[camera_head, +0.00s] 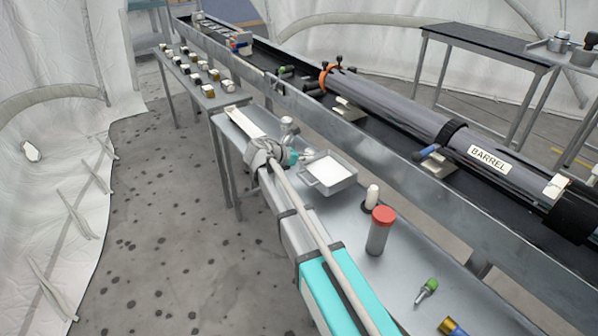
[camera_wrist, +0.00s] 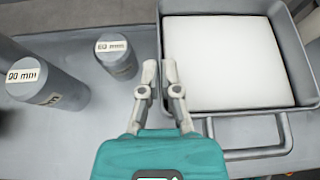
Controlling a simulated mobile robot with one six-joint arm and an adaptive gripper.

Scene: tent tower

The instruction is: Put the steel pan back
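The steel pan (camera_head: 345,184) is a shallow square tray with a white filling and a loop handle. It is at the middle of the narrow metal bench (camera_head: 345,227), and appears level at or just above its top. In the wrist view the pan (camera_wrist: 281,60) fills the upper right, its handle (camera_wrist: 255,153) toward me. My gripper (camera_head: 308,156) is at the pan's far left edge. In the wrist view my gripper's fingers (camera_wrist: 160,70) are close together, one on each side of the pan's left wall. The fingers hide part of the wall and corner.
Cylinders marked 90 mm (camera_wrist: 50,75) and 60 mm (camera_wrist: 117,57) stand left of the pan. A red-capped cylinder (camera_head: 380,232), a white-topped bottle (camera_head: 371,197) and a green-tipped tool (camera_head: 426,291) are nearer on the bench. The long barrel (camera_head: 400,112) lies beyond a metal rail.

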